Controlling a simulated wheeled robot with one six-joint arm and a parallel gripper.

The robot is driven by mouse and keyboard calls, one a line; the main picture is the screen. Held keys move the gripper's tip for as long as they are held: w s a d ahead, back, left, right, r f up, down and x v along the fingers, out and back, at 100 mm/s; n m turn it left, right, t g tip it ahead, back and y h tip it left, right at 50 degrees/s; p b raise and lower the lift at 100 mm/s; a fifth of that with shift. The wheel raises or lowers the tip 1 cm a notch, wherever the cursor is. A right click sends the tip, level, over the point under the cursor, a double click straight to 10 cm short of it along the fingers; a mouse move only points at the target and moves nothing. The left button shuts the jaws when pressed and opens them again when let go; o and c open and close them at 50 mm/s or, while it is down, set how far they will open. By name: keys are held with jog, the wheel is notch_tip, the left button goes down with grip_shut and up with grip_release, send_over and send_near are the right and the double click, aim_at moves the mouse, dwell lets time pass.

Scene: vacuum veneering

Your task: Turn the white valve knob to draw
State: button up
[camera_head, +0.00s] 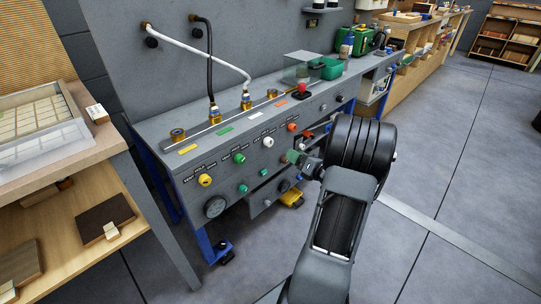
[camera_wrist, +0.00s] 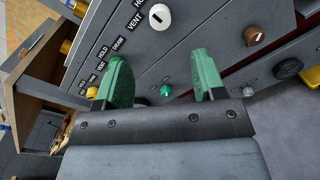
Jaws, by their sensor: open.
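The white valve knob (camera_head: 268,142) sits on the sloped front panel of the grey bench, between a green knob and an orange knob. In the wrist view the white knob (camera_wrist: 160,18) is at the top, with a short dark mark on its face. The words VENT and HOLD show beside it; I cannot read a draw label for it there. My gripper (camera_head: 294,157) is in front of the panel, just right of and below the white knob in the head view. In the wrist view its green fingers (camera_wrist: 162,78) are apart with nothing between them, and the knob is beyond them.
A yellow knob (camera_head: 205,180), a green knob (camera_head: 239,158) and an orange knob (camera_head: 292,127) line the same panel. A gauge (camera_head: 215,207) and small buttons are below. Hoses (camera_head: 212,70) rise from the bench top. A wooden shelf unit (camera_head: 75,225) stands left; open floor lies right.

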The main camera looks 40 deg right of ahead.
aim_at(271, 143)
jog(key=shift+n+y, duration=0.4)
jog(key=w, duration=0.4)
jog(key=w+a+b, duration=0.1)
jog(key=w, duration=0.3)
jog(key=w+a+f+b, duration=0.1)
jog(key=w, duration=0.3)
jog(key=shift+w+a, duration=0.15)
jog(key=shift+w, duration=0.25)
jog(key=shift+c, duration=0.2)
jog(key=c, duration=0.9)
